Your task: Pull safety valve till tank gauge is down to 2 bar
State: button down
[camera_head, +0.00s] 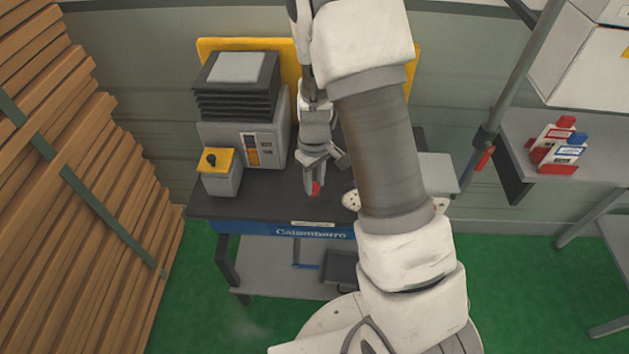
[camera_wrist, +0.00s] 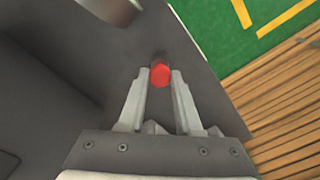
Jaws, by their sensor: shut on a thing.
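My gripper (camera_head: 313,184) reaches down over the dark bench top, just behind its front edge. In the wrist view its fingers (camera_wrist: 159,84) are closed around a small red knob (camera_wrist: 161,74), which looks like the safety valve's pull. The knob (camera_head: 316,188) shows as a red spot at the fingertips in the head view. The valve body is not clear in either view. I cannot make out a tank gauge or any reading; my arm covers much of the bench's right half.
A grey machine (camera_head: 243,128) with a black ribbed top and a yellow-topped box (camera_head: 218,172) stand left of my gripper on the bench (camera_head: 262,210). Stacked timber (camera_head: 75,190) rises at left. A side table (camera_head: 520,150) with red-and-white containers (camera_head: 558,148) is at right. Green floor (camera_head: 255,325) lies in front.

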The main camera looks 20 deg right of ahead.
aim_at(315, 185)
jog(key=shift+r, duration=0.7)
jog(key=c, duration=0.6)
grip_release()
notch_tip(315, 185, up, 17)
jog(key=shift+r, duration=0.2)
